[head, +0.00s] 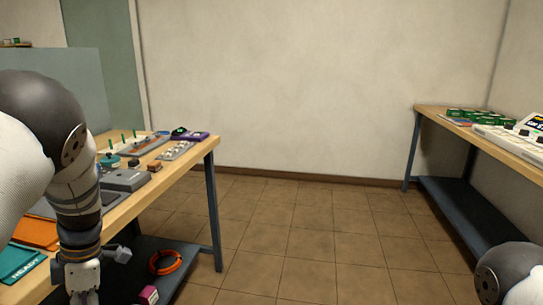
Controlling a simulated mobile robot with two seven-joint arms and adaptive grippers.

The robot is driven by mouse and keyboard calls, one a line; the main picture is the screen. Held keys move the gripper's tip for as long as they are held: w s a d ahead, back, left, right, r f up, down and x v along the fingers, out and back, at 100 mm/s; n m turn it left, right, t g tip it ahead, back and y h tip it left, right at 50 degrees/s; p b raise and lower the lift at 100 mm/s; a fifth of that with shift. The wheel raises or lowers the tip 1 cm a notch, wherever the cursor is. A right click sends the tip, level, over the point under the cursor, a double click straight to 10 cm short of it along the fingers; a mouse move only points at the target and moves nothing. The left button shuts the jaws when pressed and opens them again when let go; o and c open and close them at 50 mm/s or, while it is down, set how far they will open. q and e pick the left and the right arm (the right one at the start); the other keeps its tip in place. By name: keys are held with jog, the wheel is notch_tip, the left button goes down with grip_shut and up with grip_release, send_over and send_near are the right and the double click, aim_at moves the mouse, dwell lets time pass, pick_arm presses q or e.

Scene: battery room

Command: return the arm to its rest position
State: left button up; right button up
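My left arm (72,190) comes in from the left and hangs down in front of the left workbench (180,165). The upper part of my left gripper (82,280) shows at the bottom edge. Its fingertips are cut off, so I cannot see whether it is open or holds anything. Only a dark rounded joint of my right arm (508,268) shows in the lower right corner. My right gripper is out of the picture.
The left bench holds a grey device (125,179), an orange mat (36,232) and a teal "READY" mat (20,262). An orange cable ring (165,262) lies on its lower shelf. The right bench (428,110) carries green boards (467,113). Tiled floor between the benches is clear.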

pick_arm(q)
jog(key=s+d+f+m, duration=0.3)
jog(key=s+f+m, duration=0.4)
jog(key=s+f, duration=0.15)
jog(key=s+d+f+m, duration=0.4)
jog(key=s+f+m, duration=0.3)
jog(key=s, duration=0.2)
jog(key=s+d+f+m+h, duration=0.1)
jog(key=s+d+m+h, duration=0.1)
jog(key=s+d+m, duration=0.9)
jog(key=s+m, duration=0.1)
jog(key=s, duration=0.3)
jog(key=shift+m, duration=0.3)
